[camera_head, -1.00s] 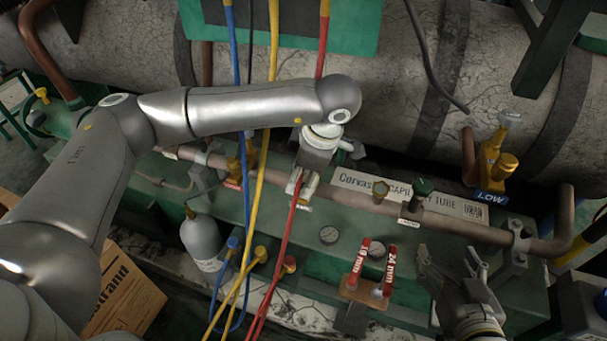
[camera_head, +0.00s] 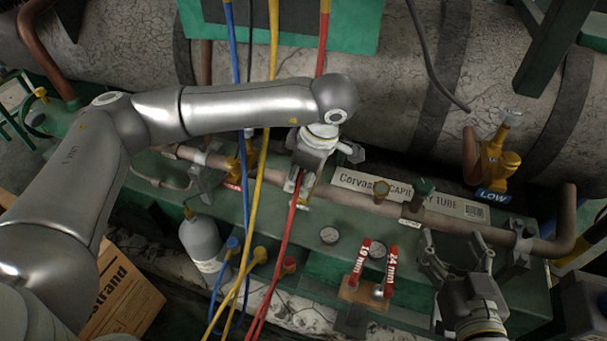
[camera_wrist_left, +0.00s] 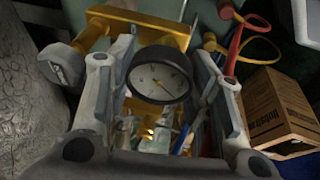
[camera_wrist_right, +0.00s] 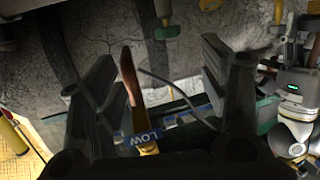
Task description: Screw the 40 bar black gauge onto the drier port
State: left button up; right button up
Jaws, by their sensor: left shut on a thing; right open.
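In the left wrist view a round black-rimmed gauge (camera_wrist_left: 160,78) with a pale dial sits between the fingers of my left gripper (camera_wrist_left: 163,65), which is shut on it. The dial's range is too small to read. In the head view my left gripper (camera_head: 303,188) hangs over the copper pipe beside the red hose, and the held gauge is hidden there.
Red-handled 19 mm and 24 mm wrenches (camera_head: 361,266) (camera_head: 390,270) stand in front. Blue, yellow and red hoses (camera_head: 250,200) hang beside my left gripper. A brass LOW valve (camera_head: 497,160) stands at right.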

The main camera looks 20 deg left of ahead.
pick_arm(q)
jog(key=shift+m+b, duration=0.5)
jog(key=shift+m, duration=0.4)
pick_arm(e)
jog(key=shift+w+a+r+t+y, duration=0.2)
jog(key=shift+r+t, duration=0.25)
jog(key=shift+r, duration=0.4)
jog(key=shift+w+a+r+t+y, duration=0.15)
jog(key=shift+r+t, duration=0.35)
jog(key=shift+r, duration=0.3)
jog(key=shift+w+a+r+t+y, duration=0.1)
jog(key=shift+a+r+t+y, duration=0.1)
jog(key=shift+r+t, duration=0.45)
jog(key=shift+r, duration=0.2)
pick_arm(q)
jog(key=shift+m+t+h+b, duration=0.4)
jog(key=shift+m+b, duration=0.3)
jog(key=shift+m, duration=0.6)
jog(key=shift+m+b, duration=0.3)
jog(key=shift+m, duration=0.4)
pick_arm(e)
notch_tip(320, 180, up, 8)
jog(key=s+t+y, duration=0.1)
jog(key=s+t, duration=0.1)
jog(key=t, duration=0.2)
jog(key=shift+s+a+t, duration=0.15)
jog(key=shift+a+t, duration=0.1)
jog(key=shift+t, duration=0.05)
jog(key=shift+f+y, duration=0.1)
jog(key=shift+y, duration=0.15)
